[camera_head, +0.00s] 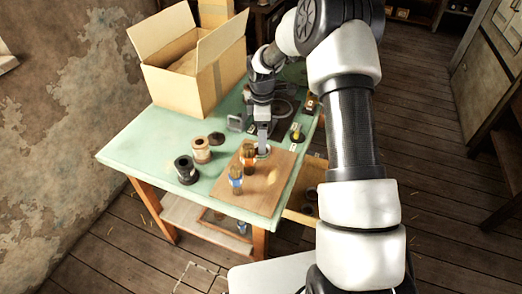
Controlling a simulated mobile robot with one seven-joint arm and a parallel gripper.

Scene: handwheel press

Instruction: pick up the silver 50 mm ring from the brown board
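The brown board (262,192) lies on the near right part of the green table. My gripper (263,149) points down over the far edge of the board. A small pale, silvery rim (267,153) shows right at its fingertips and may be the silver ring, though the fingers partly cover it. I cannot tell whether the fingers are around it, beside it or touching it. The finger gap is too small to judge here. Two small upright items with orange tops, one red-banded (248,158) and one blue-banded (236,180), stand on the board left of my gripper.
An open cardboard box (185,85) fills the table's (140,140) back left. A dark spool (185,170), a copper-coloured spool (201,150) and a black disc (217,138) stand left of the board. A yellow-and-dark item (297,133) sits close right of my gripper. The table's front left is clear.

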